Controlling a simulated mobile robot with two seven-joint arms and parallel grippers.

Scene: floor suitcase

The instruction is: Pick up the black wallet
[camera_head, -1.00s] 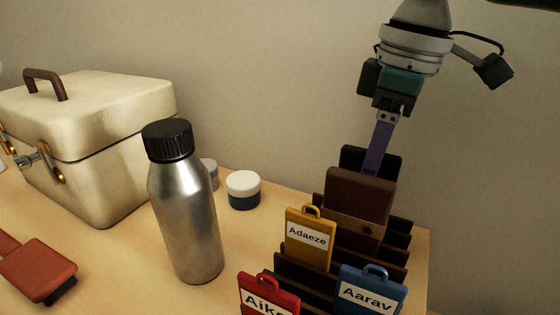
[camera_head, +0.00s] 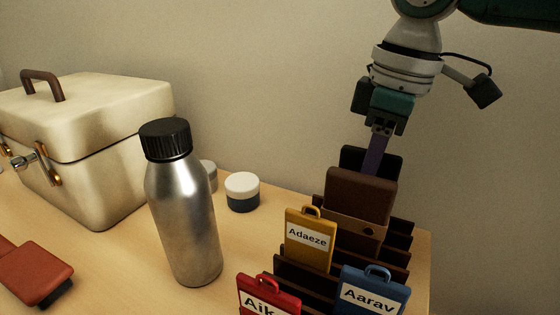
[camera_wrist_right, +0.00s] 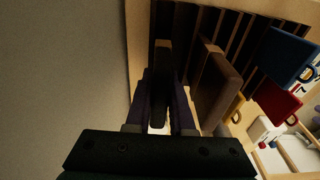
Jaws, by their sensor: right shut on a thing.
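The black wallet (camera_head: 352,157) stands upright in the dark slotted rack at the right of the head view. It is behind a brown wallet (camera_head: 360,194), which hides its lower part. My right gripper (camera_head: 374,168) points down at the black wallet from above. In the right wrist view its purple fingers (camera_wrist_right: 159,108) lie on either side of the black wallet (camera_wrist_right: 162,62) and are shut on it. The wallet is still between the rack's slats. My left gripper is out of view.
The rack (camera_head: 400,243) also holds a yellow tag (camera_head: 309,254), a red tag (camera_head: 262,290) and a blue tag (camera_head: 380,300). A metal bottle (camera_head: 185,230), a small jar (camera_head: 242,198), a cream case (camera_head: 100,120) and a red brush-like item (camera_head: 38,272) stand to the left.

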